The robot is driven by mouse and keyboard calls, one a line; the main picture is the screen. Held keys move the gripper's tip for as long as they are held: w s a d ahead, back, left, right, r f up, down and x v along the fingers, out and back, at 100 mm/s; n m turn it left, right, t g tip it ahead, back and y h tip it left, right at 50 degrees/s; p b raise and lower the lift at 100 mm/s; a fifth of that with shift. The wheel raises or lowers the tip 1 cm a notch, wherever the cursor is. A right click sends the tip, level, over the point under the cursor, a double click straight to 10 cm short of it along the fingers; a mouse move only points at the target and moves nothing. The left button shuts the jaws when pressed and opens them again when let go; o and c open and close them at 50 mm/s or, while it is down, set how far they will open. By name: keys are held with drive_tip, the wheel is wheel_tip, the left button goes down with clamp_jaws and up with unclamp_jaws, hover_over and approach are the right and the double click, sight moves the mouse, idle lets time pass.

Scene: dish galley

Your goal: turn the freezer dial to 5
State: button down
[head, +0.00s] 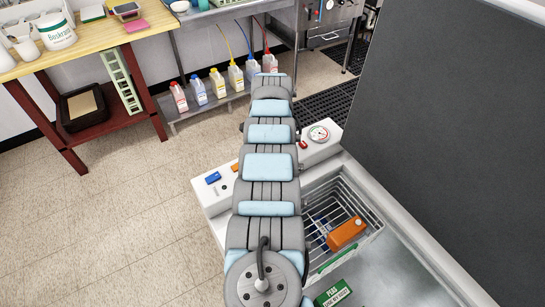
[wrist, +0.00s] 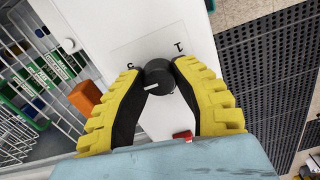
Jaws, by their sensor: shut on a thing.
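The freezer dial (wrist: 160,77) is a round dark knob on a white panel in the wrist view. A short white line shows on its face, toward the bottom of the picture. A printed 1 is on the panel up and right of the knob; another mark, hard to read, is up and left. My gripper (wrist: 158,72) has yellow-backed black fingers, one on each side of the knob, shut on it. In the head view my arm hides the dial and the gripper. The freezer (head: 213,195) is white, and its dark lid (head: 450,110) stands open.
A round gauge (head: 319,133) and a red part (wrist: 182,136) are on the freezer's rim. A wire basket (head: 367,208) inside holds an orange box (head: 346,232). A green peas packet (head: 333,292) lies nearby. Several jugs stand on a low shelf behind. Floor at left is clear.

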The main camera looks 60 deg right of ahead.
drive_tip(key=m+b, duration=0.2)
drive_tip(key=m, duration=0.4)
drive_tip(key=shift+f+b, duration=0.15)
drive_tip(key=shift+b, duration=0.25)
drive_tip(key=shift+m, duration=0.3)
drive_tip(key=c, duration=0.7)
unclamp_jaws()
wheel_tip(320, 180, up, 12)
idle(0.4)
